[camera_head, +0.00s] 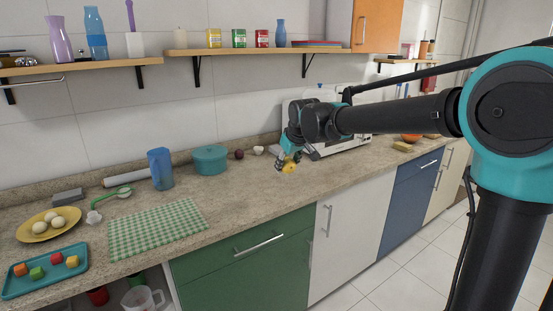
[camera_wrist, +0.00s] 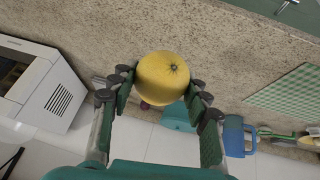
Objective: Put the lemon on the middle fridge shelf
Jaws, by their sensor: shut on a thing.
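A yellow lemon (camera_wrist: 163,78) is held between the two fingers of my gripper (camera_wrist: 160,90) in the wrist view. My gripper also shows in the head view (camera_head: 287,160), above the stone countertop, with the lemon (camera_head: 289,168) at its tip. The lemon appears to be clear of the counter. I see no fridge and no fridge shelf in either view.
A white appliance (camera_head: 338,146) stands behind my arm, and it is at the left of the wrist view. A teal pot (camera_head: 210,161) and a blue pitcher (camera_head: 160,170) stand left. A checkered cloth (camera_head: 157,227) lies near the front edge. Wall shelves (camera_head: 270,51) hang above.

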